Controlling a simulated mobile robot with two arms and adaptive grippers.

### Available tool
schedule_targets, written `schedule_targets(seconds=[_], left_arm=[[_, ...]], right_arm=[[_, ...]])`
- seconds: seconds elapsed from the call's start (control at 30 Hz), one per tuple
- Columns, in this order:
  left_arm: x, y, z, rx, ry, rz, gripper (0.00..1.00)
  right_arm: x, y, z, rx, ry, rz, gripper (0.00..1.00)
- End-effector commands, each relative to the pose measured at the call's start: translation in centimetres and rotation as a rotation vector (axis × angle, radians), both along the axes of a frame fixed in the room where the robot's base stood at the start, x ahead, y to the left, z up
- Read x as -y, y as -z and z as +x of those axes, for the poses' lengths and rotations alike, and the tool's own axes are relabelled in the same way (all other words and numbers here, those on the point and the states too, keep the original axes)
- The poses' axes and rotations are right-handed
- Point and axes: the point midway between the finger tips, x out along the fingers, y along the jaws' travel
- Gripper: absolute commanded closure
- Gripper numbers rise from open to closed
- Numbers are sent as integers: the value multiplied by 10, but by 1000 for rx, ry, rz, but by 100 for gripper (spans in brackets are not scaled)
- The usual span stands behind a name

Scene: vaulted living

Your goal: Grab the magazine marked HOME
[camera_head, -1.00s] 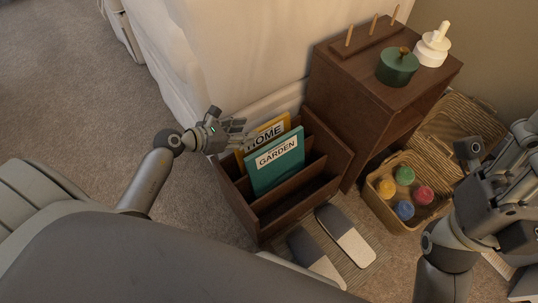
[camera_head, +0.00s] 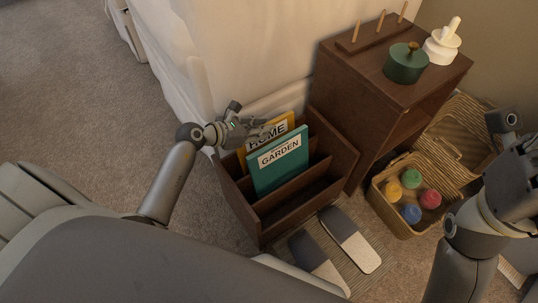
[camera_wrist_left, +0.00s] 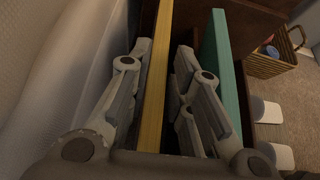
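The HOME magazine (camera_head: 284,122), with a yellow-orange cover, stands in the rear slot of a dark wooden rack (camera_head: 240,207). The green GARDEN magazine (camera_head: 280,168) stands in front and hides its lower part. My left gripper (camera_head: 262,130) is at the upper left of the HOME magazine. In the left wrist view the fingers (camera_wrist_left: 161,52) are open on either side of the yellow magazine (camera_wrist_left: 155,85), with small gaps visible. The green magazine (camera_wrist_left: 218,50) is outside the right finger. My right gripper (camera_head: 512,150) is at the right edge, apart from the rack; its fingers are unclear.
A brown cabinet (camera_head: 350,105) stands right behind the rack, with a green pot (camera_head: 406,64) and a white container (camera_head: 442,46) on top. A basket (camera_head: 393,218) holds several coloured balls. Slippers (camera_head: 350,240) lie in front. Pale fabric (camera_head: 245,45) rises behind the left gripper.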

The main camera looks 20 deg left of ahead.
Motion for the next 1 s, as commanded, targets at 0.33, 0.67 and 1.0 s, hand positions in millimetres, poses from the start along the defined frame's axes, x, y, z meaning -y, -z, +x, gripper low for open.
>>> schedule_targets(seconds=[0.33, 0.67, 1.0], left_arm=[[-1, 0, 0, 1, -1, 2, 100], [-3, -1, 1, 5, -2, 9, 100], [-6, -18, 2, 10, -6, 16, 100]], right_arm=[[0, 0, 0, 0, 0, 0, 60], [0, 0, 0, 0, -1, 0, 60], [1, -6, -1, -5, -2, 4, 60]])
